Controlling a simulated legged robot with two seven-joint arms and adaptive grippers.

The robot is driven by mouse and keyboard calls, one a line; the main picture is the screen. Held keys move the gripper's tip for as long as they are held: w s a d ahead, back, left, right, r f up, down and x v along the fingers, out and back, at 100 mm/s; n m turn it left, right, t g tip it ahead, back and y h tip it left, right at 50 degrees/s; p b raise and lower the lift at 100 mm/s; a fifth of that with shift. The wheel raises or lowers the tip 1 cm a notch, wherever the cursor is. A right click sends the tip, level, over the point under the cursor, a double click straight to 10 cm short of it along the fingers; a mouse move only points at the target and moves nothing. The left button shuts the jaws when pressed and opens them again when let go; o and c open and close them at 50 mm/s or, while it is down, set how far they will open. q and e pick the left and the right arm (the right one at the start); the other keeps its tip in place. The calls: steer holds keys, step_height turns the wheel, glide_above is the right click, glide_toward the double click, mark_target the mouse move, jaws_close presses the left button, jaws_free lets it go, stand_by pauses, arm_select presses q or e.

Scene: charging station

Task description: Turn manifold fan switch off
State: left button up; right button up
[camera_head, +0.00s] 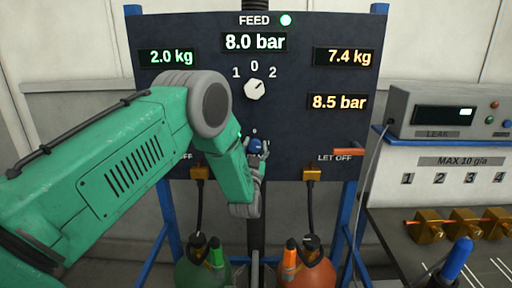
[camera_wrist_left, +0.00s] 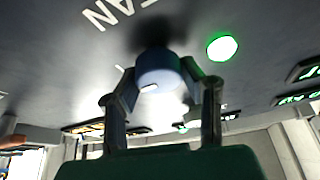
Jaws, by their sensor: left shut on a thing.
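The fan switch is a blue round knob (camera_head: 255,146) low on the dark panel, largely covered by my left gripper (camera_head: 256,152) in the head view. In the left wrist view the blue knob (camera_wrist_left: 158,70) sits between the two fingers of the left gripper (camera_wrist_left: 160,85), which is shut on it. A white mark shows on the knob's edge. A FAN label (camera_wrist_left: 110,12) is on the panel near it, and a lit green lamp (camera_wrist_left: 222,47) is beside the knob. My right gripper is in neither view.
The dark panel (camera_head: 310,140) carries a white selector (camera_head: 254,89), readouts and an orange LET OFF handle (camera_head: 348,152). A green bottle (camera_head: 204,265) and an orange bottle (camera_head: 308,268) stand below. A leak tester (camera_head: 450,113) and brass fittings (camera_head: 465,222) are at right.

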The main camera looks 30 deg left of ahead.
arm_select(q)
steer(key=shift+f+n+b, duration=0.35)
steer(key=shift+n, duration=0.05)
steer(key=shift+f+n+g+y+b, duration=0.1)
steer(key=shift+n+g+y+b, duration=0.2)
steer(key=shift+n+y+b, duration=0.35)
steer(key=n+g+y+b, duration=0.1)
steer(key=n+b, duration=0.1)
steer(key=n, duration=0.1)
steer(key=n+g+y+b, duration=0.1)
steer(key=n+b, duration=0.1)
steer(key=n, duration=0.2)
steer(key=shift+f+y, duration=0.1)
steer(key=shift+y, duration=0.15)
steer(key=n+g+y+b, duration=0.1)
steer(key=n+b, duration=0.1)
steer(key=n, duration=0.2)
steer(key=shift+a+g+b, duration=0.1)
steer(key=shift+g+b, duration=0.2)
steer(key=shift+b, duration=0.1)
steer(key=n+g+b, duration=0.1)
steer(key=n, duration=0.1)
steer(key=n+g+y+b, duration=0.1)
steer(key=n+b, duration=0.1)
steer(key=n, duration=0.1)
steer(key=shift+s+n, duration=0.1)
steer(key=shift+n, duration=0.25)
steer(key=shift+n+g+b, duration=1.3)
steer(key=shift+n+b, duration=0.35)
steer(key=shift+n, duration=0.75)
